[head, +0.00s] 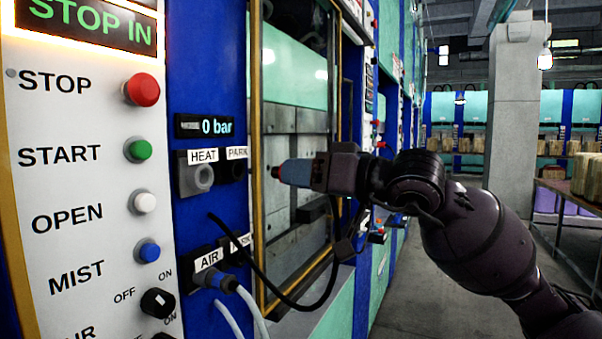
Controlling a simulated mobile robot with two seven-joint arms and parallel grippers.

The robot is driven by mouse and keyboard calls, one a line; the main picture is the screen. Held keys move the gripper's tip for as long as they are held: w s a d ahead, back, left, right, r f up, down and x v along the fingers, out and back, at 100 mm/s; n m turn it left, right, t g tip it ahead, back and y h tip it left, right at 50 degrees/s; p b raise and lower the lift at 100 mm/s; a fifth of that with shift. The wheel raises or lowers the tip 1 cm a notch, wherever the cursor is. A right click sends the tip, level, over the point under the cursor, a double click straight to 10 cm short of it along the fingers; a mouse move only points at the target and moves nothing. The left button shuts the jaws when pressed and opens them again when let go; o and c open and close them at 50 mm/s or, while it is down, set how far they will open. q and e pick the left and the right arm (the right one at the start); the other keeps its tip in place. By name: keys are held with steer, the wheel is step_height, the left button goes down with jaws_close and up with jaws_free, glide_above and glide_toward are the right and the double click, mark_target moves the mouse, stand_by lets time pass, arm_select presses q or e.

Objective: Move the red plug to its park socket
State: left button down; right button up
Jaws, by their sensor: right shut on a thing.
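My right gripper (292,173) comes in from the right, shut on the red plug (275,172). Only the plug's red tip shows beyond the light blue fingers; the rest is hidden. The tip points left, towards the dark park socket (232,171) under the PARK label, and a gap shows between them in the picture. The grey heat socket (198,179), under the HEAT label, is to its left and has no plug in it. A black cable (287,303) loops from the blue panel down and up towards the gripper. My left gripper is not in view.
Below the sockets, a plug with pale hoses sits at the AIR label (208,260). A panel with a red stop button (142,90) and other buttons stands at the left. The press's yellow-framed opening (256,120) is behind the gripper. The aisle floor at right is clear.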

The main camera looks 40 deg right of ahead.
mark_target(273, 175)
steer(key=shift+w+d+f, duration=0.1)
steer(key=shift+w+f, duration=0.05)
steer(key=shift+w, duration=0.05)
steer(key=shift+f+b, duration=0.1)
steer(key=shift+b, duration=0.3)
steer(key=shift+w, duration=0.1)
steer(key=shift+w+a+b, duration=0.2)
steer(key=shift+w+b, duration=0.15)
steer(key=shift+w+a+b, duration=0.25)
steer(key=shift+w+b, duration=0.15)
steer(key=shift+w, duration=0.25)
steer(key=shift+w+a, duration=0.15)
steer(key=shift+w, duration=0.2)
steer(key=shift+b+x, duration=0.75)
steer(key=shift+x, duration=0.15)
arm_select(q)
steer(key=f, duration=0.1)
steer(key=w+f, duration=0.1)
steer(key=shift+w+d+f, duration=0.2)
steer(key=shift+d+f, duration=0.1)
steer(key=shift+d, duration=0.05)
arm_select(e)
steer(key=shift+w+a, duration=0.15)
steer(key=shift+w, duration=0.2)
